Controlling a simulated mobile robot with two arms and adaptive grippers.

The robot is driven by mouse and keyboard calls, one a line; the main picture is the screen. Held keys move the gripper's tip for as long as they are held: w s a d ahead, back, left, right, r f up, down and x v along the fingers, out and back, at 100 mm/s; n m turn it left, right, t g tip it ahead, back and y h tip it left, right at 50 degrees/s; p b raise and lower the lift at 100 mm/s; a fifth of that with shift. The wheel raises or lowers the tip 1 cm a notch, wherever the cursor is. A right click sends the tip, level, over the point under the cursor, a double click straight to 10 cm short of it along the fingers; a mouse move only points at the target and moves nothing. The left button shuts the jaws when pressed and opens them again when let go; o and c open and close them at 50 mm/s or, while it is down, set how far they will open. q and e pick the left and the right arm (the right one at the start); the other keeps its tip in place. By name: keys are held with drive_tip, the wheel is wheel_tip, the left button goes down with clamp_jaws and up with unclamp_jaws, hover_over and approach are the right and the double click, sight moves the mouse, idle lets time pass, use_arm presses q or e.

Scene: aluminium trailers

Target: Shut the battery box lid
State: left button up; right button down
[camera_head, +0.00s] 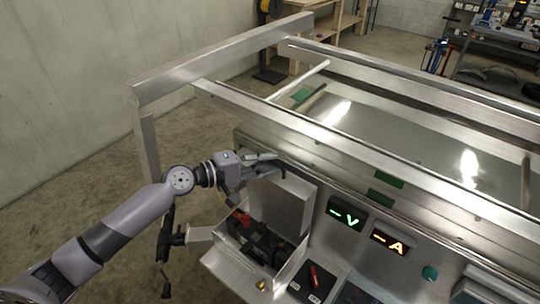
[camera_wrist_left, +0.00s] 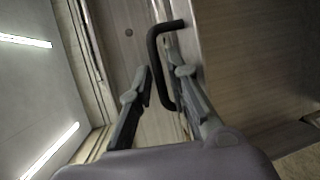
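The battery box (camera_head: 222,256) is an open metal box beside the trailer, with dark parts and a red item inside. Its grey lid (camera_head: 292,206) stands raised at the back of the box. A black bar handle (camera_wrist_left: 157,62) is fixed to the lid panel (camera_wrist_left: 235,70) in the left wrist view. My left gripper (camera_head: 270,163) is at the top edge of the lid. In the wrist view its two fingers (camera_wrist_left: 161,70) are apart, with the handle between them. Whether they touch the handle I cannot tell. My right gripper is not in view.
A panel with green V (camera_head: 346,214) and orange A (camera_head: 389,242) displays is right of the box. A red-handled switch (camera_head: 314,275) sits at the box's right. The trailer frame (camera_head: 225,62) rises behind.

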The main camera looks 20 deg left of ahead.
use_arm(q)
drive_tip(key=shift+w+d+f, duration=0.15)
drive_tip(key=shift+w+d, duration=0.25)
drive_tip(key=shift+c, duration=0.4)
clamp_jaws()
